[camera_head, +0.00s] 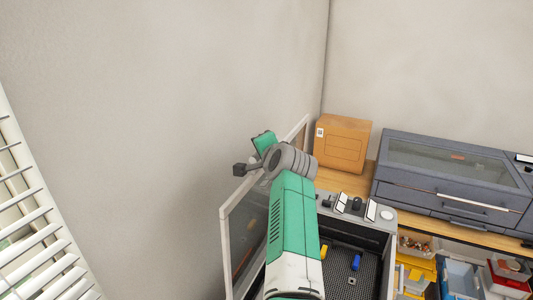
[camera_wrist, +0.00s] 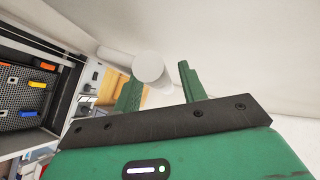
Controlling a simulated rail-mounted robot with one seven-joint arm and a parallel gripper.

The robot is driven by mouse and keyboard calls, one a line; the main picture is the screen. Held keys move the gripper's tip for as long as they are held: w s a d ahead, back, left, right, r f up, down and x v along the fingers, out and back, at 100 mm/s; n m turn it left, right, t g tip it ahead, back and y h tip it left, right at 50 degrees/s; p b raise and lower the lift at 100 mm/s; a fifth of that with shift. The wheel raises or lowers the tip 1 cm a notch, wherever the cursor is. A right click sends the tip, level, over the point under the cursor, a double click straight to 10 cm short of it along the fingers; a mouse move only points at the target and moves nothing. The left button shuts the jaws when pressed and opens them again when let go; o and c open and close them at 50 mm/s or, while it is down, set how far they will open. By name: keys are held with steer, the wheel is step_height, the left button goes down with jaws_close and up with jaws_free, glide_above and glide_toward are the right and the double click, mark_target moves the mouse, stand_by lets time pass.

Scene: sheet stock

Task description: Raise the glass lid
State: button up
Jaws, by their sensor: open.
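The glass lid (camera_head: 243,235), a pale frame around a dark see-through pane, stands steeply raised along the left side of an open machine with a black perforated bed (camera_head: 340,262). My green arm crosses in front of it and hides its middle. My gripper's end is beside the lid's upper part in the head view, its fingers not clear there. In the wrist view my gripper (camera_wrist: 160,74) has its two green fingers apart. A pale round bar (camera_wrist: 150,66) shows between them; I cannot tell whether it belongs to the lid or touches a finger.
The bed holds a yellow piece (camera_head: 324,251) and a blue piece (camera_head: 355,262). A control panel (camera_head: 357,206) lies along the machine's back. An orange-brown box (camera_head: 343,143) and a grey-blue cabinet with a window (camera_head: 450,170) stand on a wooden bench. Bins lie below; the wall is close at left.

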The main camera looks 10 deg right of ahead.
steer(key=b+v, duration=0.2)
steer(key=v, duration=0.5)
steer(key=shift+s+b, duration=0.35)
steer(key=shift+b, duration=0.05)
steer(key=shift+d+r, duration=0.1)
steer(key=shift+d, duration=0.05)
steer(key=s+a+r+n+t, duration=0.3)
steer(key=s+r+n, duration=0.1)
steer(key=s, duration=0.8)
steer(key=s+a+r+n+t+h, duration=0.1)
steer(key=s+a+r+n+t, duration=0.2)
steer(key=s, duration=0.9)
steer(key=s+a+r+n+t, duration=0.3)
steer(key=s+r+n+t, duration=0.2)
steer(key=s, duration=0.8)
step_height(320, 180, up, 3)
steer(key=shift+a+r+h, duration=0.15)
steer(key=shift+a+h, duration=0.25)
steer(key=shift+w, duration=0.1)
